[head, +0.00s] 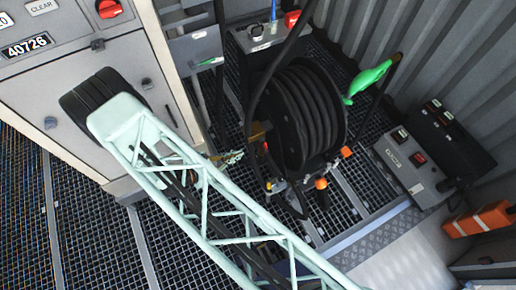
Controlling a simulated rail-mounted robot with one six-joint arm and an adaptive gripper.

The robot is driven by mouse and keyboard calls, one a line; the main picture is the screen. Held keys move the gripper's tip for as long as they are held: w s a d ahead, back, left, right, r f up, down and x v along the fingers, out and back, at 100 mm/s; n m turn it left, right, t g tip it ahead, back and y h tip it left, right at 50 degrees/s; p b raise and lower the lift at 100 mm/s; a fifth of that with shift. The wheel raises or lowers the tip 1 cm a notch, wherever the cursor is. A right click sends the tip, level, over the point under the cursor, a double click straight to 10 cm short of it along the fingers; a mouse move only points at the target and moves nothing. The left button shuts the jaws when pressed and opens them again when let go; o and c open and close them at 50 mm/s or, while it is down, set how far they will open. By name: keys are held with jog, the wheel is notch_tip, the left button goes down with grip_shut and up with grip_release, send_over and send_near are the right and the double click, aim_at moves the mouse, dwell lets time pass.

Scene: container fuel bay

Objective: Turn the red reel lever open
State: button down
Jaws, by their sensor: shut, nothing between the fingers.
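The black hose reel (300,115) stands on the grated floor in the middle of the head view. A small red part (266,147) shows at the reel's lower left, beside a brownish-yellow piece (256,131). A larger red part (292,19) sits on the grey box behind the reel. I cannot tell for certain which of these is the reel lever, nor how it is turned. My pale green truss arm crosses the lower left, in front of the floor. I cannot make out my gripper.
A green fuel nozzle (371,78) hangs right of the reel. A grey cabinet (85,95) with a red rotary switch (108,8) stands at left. A grey-black control box (430,155) and an orange block (480,220) lie at right. Orange knobs (321,184) protrude below the reel.

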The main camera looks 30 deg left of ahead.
jog(key=shift+s+d+f+n+t, duration=0.2)
jog(key=shift+s+d+f+n, duration=0.1)
jog(key=shift+s, duration=0.25)
jog(key=shift+s+d+f+n+t, duration=0.2)
jog(key=shift+s+d+f+n, duration=0.1)
jog(key=shift+s, duration=0.25)
jog(key=shift+w, duration=0.15)
jog(key=b, duration=0.3)
send_near(266, 148)
jog(key=w+f, duration=0.3)
jog(key=w, duration=0.1)
jog(key=shift+w+d+r, duration=0.2)
jog(key=shift+w+d, duration=0.1)
jog(key=shift+w, duration=0.3)
jog(key=shift+w, duration=0.1)
